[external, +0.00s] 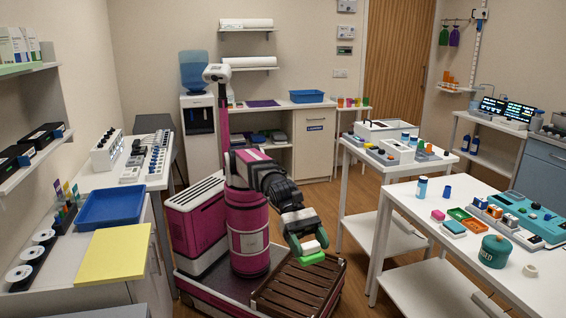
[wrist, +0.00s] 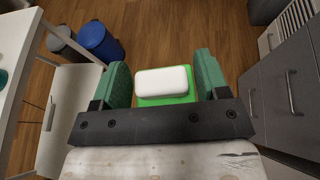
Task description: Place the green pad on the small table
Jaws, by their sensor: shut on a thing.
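My gripper (external: 307,240) is low over the brown slatted deck of my base, holding the bright green pad (external: 312,259) with a white block (external: 310,247) against it. In the wrist view, the white block (wrist: 162,80) lies over the green pad (wrist: 165,101) between the two dark green fingers of my gripper (wrist: 162,78); where the fingers touch is unclear.
A larger white table (external: 400,200) at the right front holds a teal pot (external: 494,251), small trays and bottles. A left counter carries a blue tray (external: 110,208) and a yellow board (external: 112,256). In the wrist view, blue and grey bins (wrist: 97,40) stand beside a white table.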

